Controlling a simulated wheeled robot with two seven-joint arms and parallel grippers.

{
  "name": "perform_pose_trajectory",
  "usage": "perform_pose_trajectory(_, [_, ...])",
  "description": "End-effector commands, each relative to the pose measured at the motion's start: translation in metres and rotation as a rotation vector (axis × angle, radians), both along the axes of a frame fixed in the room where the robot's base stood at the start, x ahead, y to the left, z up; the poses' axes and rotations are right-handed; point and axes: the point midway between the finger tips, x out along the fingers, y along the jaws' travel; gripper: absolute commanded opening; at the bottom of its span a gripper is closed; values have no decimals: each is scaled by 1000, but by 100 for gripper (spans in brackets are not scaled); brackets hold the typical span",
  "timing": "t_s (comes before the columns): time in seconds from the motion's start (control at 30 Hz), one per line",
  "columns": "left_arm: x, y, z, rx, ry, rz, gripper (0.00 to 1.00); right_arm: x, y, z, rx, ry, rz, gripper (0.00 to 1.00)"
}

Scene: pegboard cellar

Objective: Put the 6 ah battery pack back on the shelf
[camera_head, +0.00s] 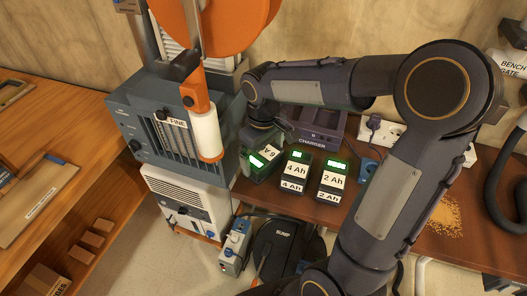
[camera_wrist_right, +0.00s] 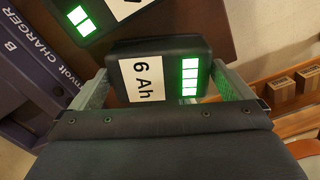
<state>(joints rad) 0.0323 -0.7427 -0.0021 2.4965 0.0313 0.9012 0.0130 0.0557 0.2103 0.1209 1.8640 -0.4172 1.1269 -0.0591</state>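The 6 Ah battery pack (camera_head: 264,161) is a dark block with a white label and lit green bars, at the left end of the row of packs on the brown bench. In the right wrist view the same 6 Ah pack (camera_wrist_right: 160,75) fills the space between my two fingers, which lie against its sides. My right gripper (camera_head: 262,140) reaches down over the pack and is shut on it. The pack sits turned relative to its neighbours; whether its underside touches the bench is hidden. My left gripper is not in view.
The 4 Ah pack (camera_head: 294,172) and 2 Ah pack (camera_head: 332,182) stand close to the right. The charger (camera_head: 315,125) is behind them. A grey-blue machine (camera_head: 160,125) with an orange-and-white cylinder (camera_head: 205,130) stands left. Wooden shelving (camera_head: 70,190) with small boxes (camera_head: 92,240) is far left.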

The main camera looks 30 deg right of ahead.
Motion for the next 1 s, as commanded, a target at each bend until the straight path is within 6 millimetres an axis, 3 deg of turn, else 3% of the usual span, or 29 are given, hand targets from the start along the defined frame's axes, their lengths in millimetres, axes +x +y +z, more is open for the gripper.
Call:
perform_pose_trajectory(0.27, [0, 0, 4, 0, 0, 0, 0, 0, 0, 7, 0, -1, 0, 100])
perform_pose_trajectory(0.6, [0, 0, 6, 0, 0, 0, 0, 1, 0, 61, 0, -4, 0, 100])
perform_pose_trajectory(0.77, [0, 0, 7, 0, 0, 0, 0, -1, 0, 76, 1, -3, -2, 100])
perform_pose_trajectory(0.87, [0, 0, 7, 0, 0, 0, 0, -10, -1, 81, 17, -20, -19, 100])
perform_pose_trajectory(1.0, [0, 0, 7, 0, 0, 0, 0, -49, 0, 86, 85, -96, -92, 100])
